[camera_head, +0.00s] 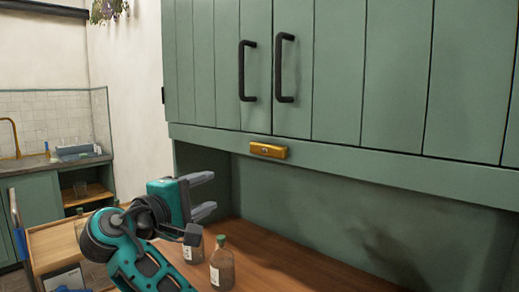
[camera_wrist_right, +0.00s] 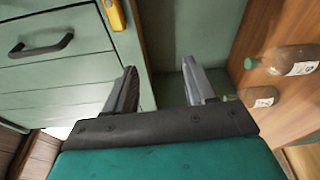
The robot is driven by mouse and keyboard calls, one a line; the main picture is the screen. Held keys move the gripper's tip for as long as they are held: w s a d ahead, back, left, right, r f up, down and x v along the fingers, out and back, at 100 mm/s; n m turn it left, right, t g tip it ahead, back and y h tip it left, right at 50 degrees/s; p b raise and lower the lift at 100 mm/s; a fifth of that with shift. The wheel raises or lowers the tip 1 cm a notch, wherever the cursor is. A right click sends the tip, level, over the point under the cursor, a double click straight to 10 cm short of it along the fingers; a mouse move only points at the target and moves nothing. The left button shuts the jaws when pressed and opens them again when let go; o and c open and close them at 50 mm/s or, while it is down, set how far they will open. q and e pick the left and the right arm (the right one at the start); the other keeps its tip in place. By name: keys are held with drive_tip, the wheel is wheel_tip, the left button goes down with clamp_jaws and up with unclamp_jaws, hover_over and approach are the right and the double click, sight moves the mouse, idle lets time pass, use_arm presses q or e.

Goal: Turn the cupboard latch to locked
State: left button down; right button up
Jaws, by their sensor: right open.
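The green cupboard (camera_head: 395,75) has two closed plank doors with black handles. The brass latch (camera_head: 268,151) lies lengthwise along the rail just below where the doors meet. In the right wrist view the latch (camera_wrist_right: 113,14) shows at the top edge, partly cut off. My right gripper (camera_head: 212,191) is open and empty, below and left of the latch, apart from it. Its two fingers (camera_wrist_right: 160,82) also show spread in the right wrist view, with nothing between them. My left gripper is not in view.
Glass bottles (camera_head: 222,265) stand on the wooden counter (camera_head: 290,268) beside and below my right arm. The space between the counter and the cupboard rail is clear in front of the green back panel (camera_head: 330,195). A sink area with a brass tap (camera_head: 15,138) is at far left.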

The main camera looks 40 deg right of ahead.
sight(265, 151)
drive_tip(key=s+r+m+g+h, duration=0.1)
drive_tip(key=s+r+m+g, duration=0.25)
drive_tip(key=r, duration=0.35)
drive_tip(key=d, duration=0.3)
drive_tip(key=d+p, duration=0.1)
drive_tip(key=d, duration=0.7)
drive_tip(key=shift+w+d, duration=0.15)
drive_tip(key=shift+w, duration=0.1)
drive_tip(key=shift+w+d+p, duration=0.1)
drive_tip(key=shift+d+p, duration=0.2)
drive_tip(key=shift+d, duration=0.35)
drive_tip(key=shift+f, duration=0.1)
drive_tip(key=shift+c, duration=0.4)
clamp_jaws()
